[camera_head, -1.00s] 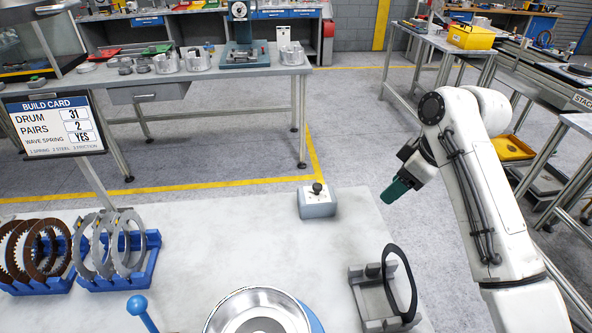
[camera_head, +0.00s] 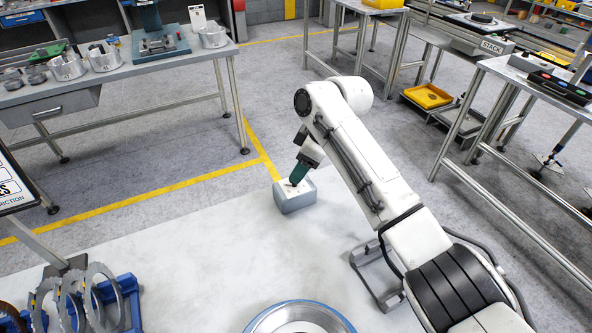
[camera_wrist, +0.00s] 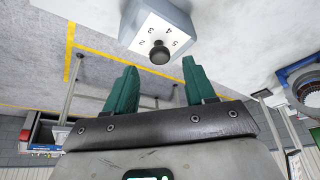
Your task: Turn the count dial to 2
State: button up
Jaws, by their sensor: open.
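The count dial (camera_head: 296,203) is a small grey box with a pale face, near the back edge of the white bench. In the wrist view its black round knob (camera_wrist: 159,54) shows, with numerals 2, 3, 4 and 5 around it. I cannot make out where the knob points. My gripper (camera_head: 297,177) has green fingers and is at the dial's top. In the wrist view my gripper (camera_wrist: 160,68) is open, and the knob appears just beyond the gap between the fingertips. I cannot tell whether a finger touches it.
A blue rack with grey rings (camera_head: 128,300) stands at the left. A round metal drum (camera_head: 300,318) is at the front. A grey stand (camera_head: 362,262) is partly hidden behind my arm. The bench between rack and dial is clear. The build card (camera_head: 12,190) is cut off at the left.

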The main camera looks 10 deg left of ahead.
jog(key=shift+x, duration=1.7)
jog(key=shift+d, duration=0.1)
jog(key=shift+c, duration=0.5)
grip_shut()
